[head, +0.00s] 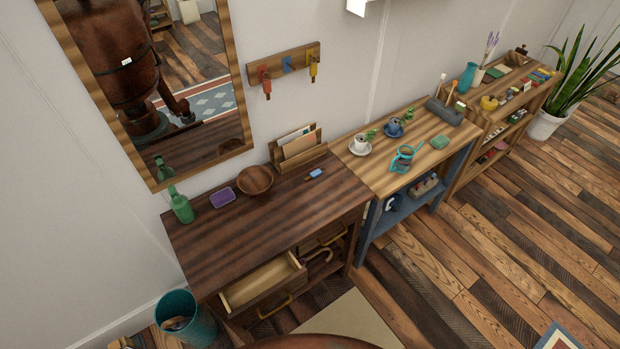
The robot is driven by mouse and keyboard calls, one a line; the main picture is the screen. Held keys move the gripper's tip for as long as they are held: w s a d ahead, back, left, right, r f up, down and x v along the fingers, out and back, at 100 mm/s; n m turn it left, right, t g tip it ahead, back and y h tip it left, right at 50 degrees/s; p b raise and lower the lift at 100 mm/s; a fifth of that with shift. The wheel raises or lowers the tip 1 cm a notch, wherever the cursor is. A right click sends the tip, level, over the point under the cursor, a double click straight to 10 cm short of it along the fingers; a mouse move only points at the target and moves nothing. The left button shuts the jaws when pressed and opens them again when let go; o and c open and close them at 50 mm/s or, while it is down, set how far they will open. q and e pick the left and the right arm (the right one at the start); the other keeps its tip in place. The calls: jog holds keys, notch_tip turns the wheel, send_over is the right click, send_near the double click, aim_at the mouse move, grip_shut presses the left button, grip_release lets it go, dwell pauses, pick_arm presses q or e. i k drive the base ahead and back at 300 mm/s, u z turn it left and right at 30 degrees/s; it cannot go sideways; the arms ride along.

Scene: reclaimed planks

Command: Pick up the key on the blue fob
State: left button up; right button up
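A small blue item (315,174) with a darker end lies on the dark wooden cabinet top, in front of the letter holder. It looks like the key on the blue fob, but the key part is too small to make out. On the wall, a wooden key rack (284,62) has a red, a blue and a yellow mount. A red-fobbed item (266,85) hangs at the left and a yellow-fobbed one (313,69) at the right. Nothing visible hangs at the blue middle mount (288,64). Neither of my grippers is directly in view.
The cabinet top (265,232) also holds a wooden bowl (255,180), purple box (222,198), green bottle (181,206) and letter holder (300,148). Its front is clear. A drawer (263,284) stands open below, beside a teal bin (184,318). A lighter table with cups (359,145) adjoins right.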

aim_at(315, 173)
jog(key=k, duration=0.45)
jog(key=z, duration=1)
jog(key=i, duration=1.45)
jog(key=u, duration=2.25)
